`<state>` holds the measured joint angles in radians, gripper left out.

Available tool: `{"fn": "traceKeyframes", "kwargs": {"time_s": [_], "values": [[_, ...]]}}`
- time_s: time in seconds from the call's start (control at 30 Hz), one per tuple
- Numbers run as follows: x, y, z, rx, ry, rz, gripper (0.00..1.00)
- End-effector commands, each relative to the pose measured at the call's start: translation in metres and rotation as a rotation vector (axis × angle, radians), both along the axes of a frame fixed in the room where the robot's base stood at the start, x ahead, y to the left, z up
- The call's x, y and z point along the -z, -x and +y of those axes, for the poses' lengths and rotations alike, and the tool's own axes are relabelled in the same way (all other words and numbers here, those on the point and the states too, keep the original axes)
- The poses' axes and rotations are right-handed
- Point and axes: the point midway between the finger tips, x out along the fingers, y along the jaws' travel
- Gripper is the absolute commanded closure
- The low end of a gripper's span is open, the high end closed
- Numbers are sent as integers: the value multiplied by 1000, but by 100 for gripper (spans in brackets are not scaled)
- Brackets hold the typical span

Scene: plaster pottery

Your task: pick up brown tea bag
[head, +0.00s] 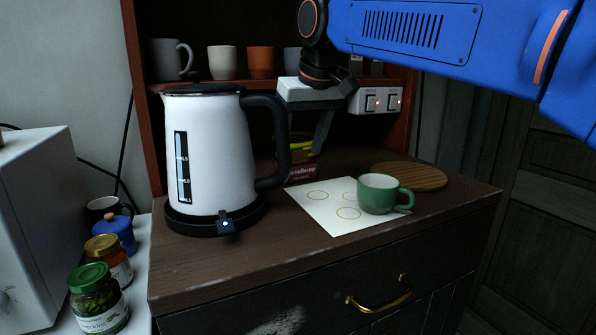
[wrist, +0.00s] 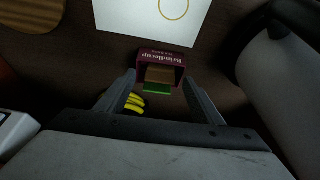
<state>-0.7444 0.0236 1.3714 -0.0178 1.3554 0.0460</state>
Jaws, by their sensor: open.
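A maroon box (wrist: 172,56) lettered "Brindlecup" stands on the counter, its open side toward my gripper in the wrist view. A brown tea bag (wrist: 160,75) shows at its opening, with a green one (wrist: 156,89) beside it on the nearer side. My gripper (wrist: 160,79) is open and empty, pointing down, its fingers on either side of the tea bags in the picture. In the head view the box (head: 302,173) shows behind the kettle handle, with my gripper (head: 305,146) above it. The tea bags cannot be made out there.
A white kettle (head: 205,150) stands close left of the box. A white card (head: 325,206) with ring marks lies in front, a green cup (head: 378,194) at its right. A round wooden board (head: 425,177) lies right. Yellow bananas (wrist: 132,103) lie behind; a cup shelf is above.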

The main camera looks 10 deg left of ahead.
Motion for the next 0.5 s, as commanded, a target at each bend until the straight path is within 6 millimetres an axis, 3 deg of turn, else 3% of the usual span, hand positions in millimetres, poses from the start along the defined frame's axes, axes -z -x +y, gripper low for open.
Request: {"fn": "traceKeyframes", "kwargs": {"time_s": [0.33,0.5], "values": [[8,-3,2,0,-1,-1,39],[8,-3,2,0,-1,-1,61]]}}
